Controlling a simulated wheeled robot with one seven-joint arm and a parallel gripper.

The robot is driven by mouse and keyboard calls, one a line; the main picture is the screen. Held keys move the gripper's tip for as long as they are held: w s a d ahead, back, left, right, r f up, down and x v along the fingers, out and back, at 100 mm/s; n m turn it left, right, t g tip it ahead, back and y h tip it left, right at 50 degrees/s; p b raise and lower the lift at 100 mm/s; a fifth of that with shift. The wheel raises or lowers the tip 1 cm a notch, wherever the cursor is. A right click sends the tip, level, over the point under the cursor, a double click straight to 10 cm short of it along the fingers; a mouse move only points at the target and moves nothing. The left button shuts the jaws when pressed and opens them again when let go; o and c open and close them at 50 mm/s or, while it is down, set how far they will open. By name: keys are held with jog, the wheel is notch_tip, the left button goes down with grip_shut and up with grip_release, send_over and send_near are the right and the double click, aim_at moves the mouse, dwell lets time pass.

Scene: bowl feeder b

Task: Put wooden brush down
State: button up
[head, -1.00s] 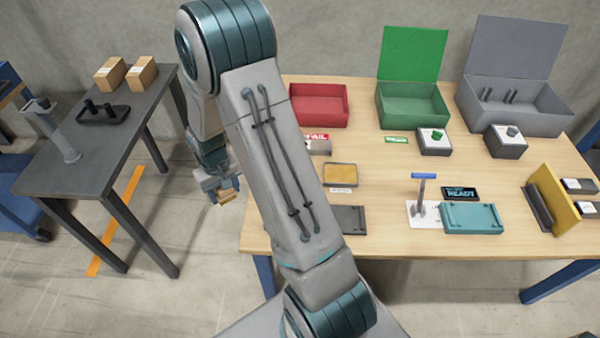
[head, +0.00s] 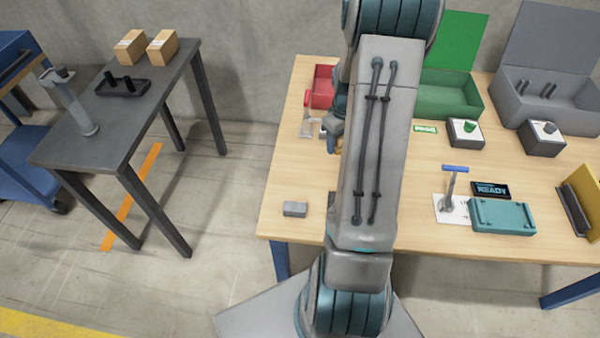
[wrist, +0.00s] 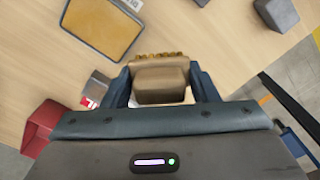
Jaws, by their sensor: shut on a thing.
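The wooden brush (wrist: 160,82) is a brown block with tan bristles along its far edge. In the wrist view it sits between the two fingers of my gripper (wrist: 163,88), which is shut on it. In the head view my gripper (head: 334,138) is over the left part of the wooden table (head: 285,170), partly behind my arm. Only a small tan bit of the brush shows there. I cannot tell how high it is above the table.
A yellow pad (wrist: 103,22) with a dark rim lies beyond the brush. A grey block (head: 295,208) lies near the table's front left. The red bin (head: 322,88), green bin (head: 450,95) and grey bin (head: 550,100) stand at the back. Bare wood surrounds the grey block.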

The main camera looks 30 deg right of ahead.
send_over(300, 172)
notch_tip(300, 172, down, 7)
jog(key=shift+r, duration=0.1)
jog(key=shift+f+b, duration=0.4)
jog(key=shift+f, duration=1.6)
jog(key=shift+f, duration=0.2)
jog(key=o, duration=1.3)
jog(key=shift+c, duration=0.2)
jog(key=shift+r, duration=0.1)
